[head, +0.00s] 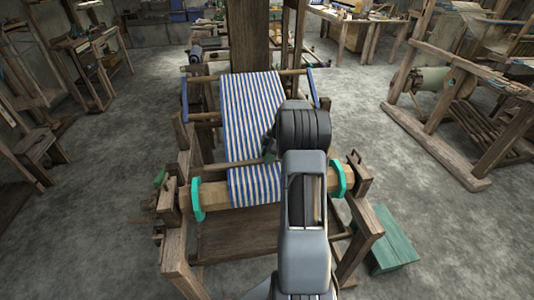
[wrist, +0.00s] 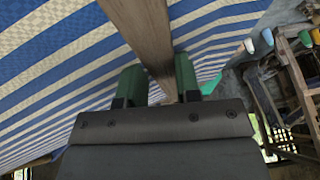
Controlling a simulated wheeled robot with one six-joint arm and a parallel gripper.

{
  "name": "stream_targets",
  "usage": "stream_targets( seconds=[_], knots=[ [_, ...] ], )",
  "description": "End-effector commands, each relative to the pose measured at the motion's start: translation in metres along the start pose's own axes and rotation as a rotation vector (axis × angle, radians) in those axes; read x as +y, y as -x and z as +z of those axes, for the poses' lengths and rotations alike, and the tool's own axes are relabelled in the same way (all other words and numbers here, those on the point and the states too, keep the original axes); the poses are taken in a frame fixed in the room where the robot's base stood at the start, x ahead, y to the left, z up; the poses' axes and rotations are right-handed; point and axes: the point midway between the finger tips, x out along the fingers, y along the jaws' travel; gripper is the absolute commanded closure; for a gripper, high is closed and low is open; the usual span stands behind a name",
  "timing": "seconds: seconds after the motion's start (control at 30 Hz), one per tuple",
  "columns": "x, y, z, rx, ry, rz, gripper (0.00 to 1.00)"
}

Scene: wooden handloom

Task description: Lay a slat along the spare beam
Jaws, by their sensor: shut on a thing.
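My gripper (wrist: 161,76) is shut on a wooden slat (wrist: 142,24) in the wrist view. The slat runs between the two green fingers and up out of the top of that view, in front of striped cloth. In the head view my arm hides most of the gripper (head: 269,153). A thin wooden bar (head: 235,164) crosses above the cloth there and seems to be the held slat. A wooden beam (head: 216,195) with teal end discs lies across the loom's front, nearer than the bar and apart from it. I cannot tell for sure whether it is the spare beam.
Blue and white striped cloth (head: 248,98) runs down the loom to the front beam. Wooden side posts (head: 174,255) flank the beam. A green bench (head: 392,238) stands at the right. Other wooden frames stand left and right, with bare floor (head: 95,230) between.

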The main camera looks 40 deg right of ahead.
Motion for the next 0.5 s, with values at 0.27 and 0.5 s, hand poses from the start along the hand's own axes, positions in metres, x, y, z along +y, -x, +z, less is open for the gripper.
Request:
stream_targets(
  seconds=[0.27, 0.5],
  knots=[
    [-0.022, -0.011, 0.004, 0.000, -0.001, 0.001, 0.98],
    [-0.041, -0.017, 0.007, 0.000, 0.000, 0.001, 0.98]
  ],
)
